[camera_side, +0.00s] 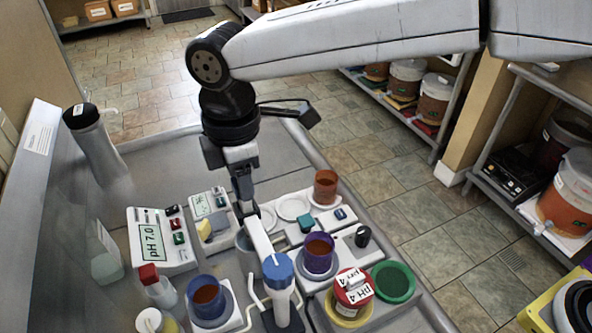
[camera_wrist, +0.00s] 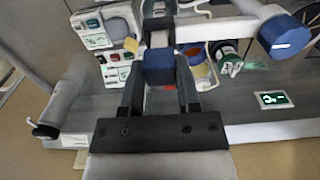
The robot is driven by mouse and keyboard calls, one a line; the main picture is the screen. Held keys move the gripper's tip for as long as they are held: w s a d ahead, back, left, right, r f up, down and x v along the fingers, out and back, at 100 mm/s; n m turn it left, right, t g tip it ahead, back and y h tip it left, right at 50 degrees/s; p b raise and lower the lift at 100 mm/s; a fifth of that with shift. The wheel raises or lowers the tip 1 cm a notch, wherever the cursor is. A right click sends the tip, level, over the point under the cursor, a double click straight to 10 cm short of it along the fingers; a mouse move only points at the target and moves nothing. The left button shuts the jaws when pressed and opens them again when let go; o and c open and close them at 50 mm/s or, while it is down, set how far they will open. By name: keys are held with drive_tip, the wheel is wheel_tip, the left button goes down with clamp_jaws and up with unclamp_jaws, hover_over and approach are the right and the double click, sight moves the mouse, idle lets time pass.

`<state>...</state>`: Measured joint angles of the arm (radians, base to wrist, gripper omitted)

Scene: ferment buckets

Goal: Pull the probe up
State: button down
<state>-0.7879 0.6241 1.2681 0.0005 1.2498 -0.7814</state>
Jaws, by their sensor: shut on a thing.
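The probe's dark blue cap (camera_wrist: 158,68) sits between my two fingers in the wrist view, and my gripper (camera_wrist: 159,82) is shut on it. In the side view my gripper (camera_side: 244,196) points down at the inner end of the stand's white arm (camera_side: 261,239); the cap itself is hard to make out there. The white arm runs to a blue knob (camera_side: 278,267) on the post, which also shows in the wrist view (camera_wrist: 286,37).
The pH meter (camera_side: 152,243), reading 7.0, stands left. Purple (camera_side: 318,257), blue (camera_side: 208,298) and orange-brown (camera_side: 325,187) cups surround the stand. A red-lidded jar (camera_side: 353,288) and green cup (camera_side: 394,281) are at front right. The tray is bare behind my gripper.

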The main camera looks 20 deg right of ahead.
drive_tip(key=shift+r, duration=1.7)
drive_tip(key=shift+c, duration=2)
unclamp_jaws()
drive_tip(key=shift+r, duration=0.1)
drive_tip(key=shift+o, duration=0.4)
wheel_tip(320, 180, up, 8)
drive_tip(key=shift+f, duration=0.2)
